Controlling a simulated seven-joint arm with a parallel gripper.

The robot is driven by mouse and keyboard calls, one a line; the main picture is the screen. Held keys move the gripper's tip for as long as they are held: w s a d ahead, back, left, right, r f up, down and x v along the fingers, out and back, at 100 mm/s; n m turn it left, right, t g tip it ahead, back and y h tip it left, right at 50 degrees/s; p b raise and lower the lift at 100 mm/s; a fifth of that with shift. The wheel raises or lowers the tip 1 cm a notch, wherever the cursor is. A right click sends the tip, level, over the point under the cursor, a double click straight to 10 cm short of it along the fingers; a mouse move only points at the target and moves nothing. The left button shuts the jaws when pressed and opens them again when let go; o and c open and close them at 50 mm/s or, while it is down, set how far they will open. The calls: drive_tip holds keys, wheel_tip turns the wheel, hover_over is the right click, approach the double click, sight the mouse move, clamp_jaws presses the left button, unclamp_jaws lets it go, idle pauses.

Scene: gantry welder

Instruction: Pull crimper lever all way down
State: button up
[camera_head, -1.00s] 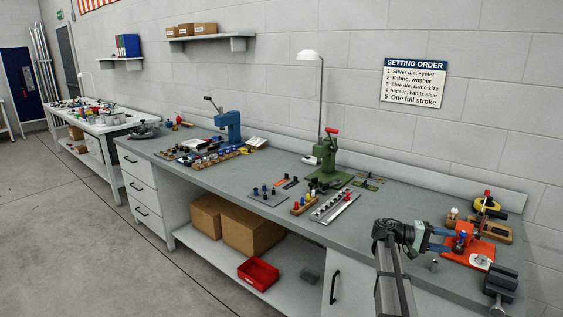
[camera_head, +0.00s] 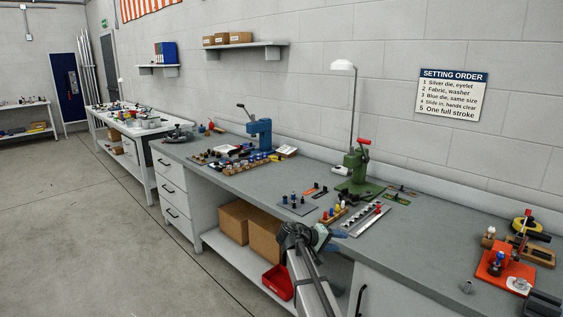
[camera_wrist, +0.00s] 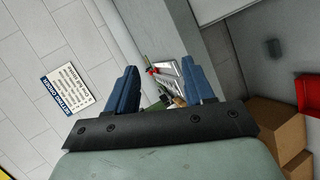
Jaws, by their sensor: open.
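The frames do not make clear which tool is the crimper. A green press (camera_head: 357,168) with a red-tipped lever (camera_head: 363,141) stands upright on the bench. A blue press (camera_head: 259,137) with a dark, raised lever (camera_head: 243,107) stands farther left. My gripper (camera_head: 340,238) is at the bench's front edge, apart from all three. In the wrist view, my blue fingers (camera_wrist: 162,78) are spread with no object held; part of the green press shows between them.
A rail of dies (camera_head: 366,220) and a small block with colored pieces (camera_head: 333,215) lie in front of the green press. A lamp (camera_head: 343,66) rises behind it. Boxes (camera_head: 264,240) and a red bin (camera_head: 278,281) sit below the bench. The bench right of the rail is mostly clear.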

drive_tip(key=s+a+f+n+y, duration=0.2)
drive_tip(key=s+a+f+y, duration=0.1)
drive_tip(key=a+f, duration=0.65)
drive_tip(key=s+d+f+g+y, duration=0.1)
drive_tip(key=s+d+f+g, duration=0.15)
drive_tip(key=s+f, duration=0.8)
drive_tip(key=s+d+f+g+y, duration=0.2)
drive_tip(key=s+d+f, duration=0.35)
drive_tip(key=f, duration=0.75)
drive_tip(key=s+d+f+m+g+y, duration=0.1)
drive_tip(key=s+f+g, duration=0.1)
drive_tip(key=s+f, duration=0.6)
drive_tip(key=s+f+m+g+y, duration=0.1)
drive_tip(key=s+f+g, duration=0.15)
drive_tip(key=s, duration=0.85)
drive_tip(key=s+f+m+g+y, duration=0.1)
drive_tip(key=s+f+y, duration=0.1)
drive_tip(key=s, duration=0.9)
drive_tip(key=s+a+f+m+g+y, duration=0.1)
drive_tip(key=s+f+g+y, duration=0.1)
drive_tip(key=s, duration=0.8)
drive_tip(key=shift+s+a+f+m, duration=0.3)
drive_tip(key=shift+s+f+m, duration=0.1)
drive_tip(key=shift+f, duration=0.5)
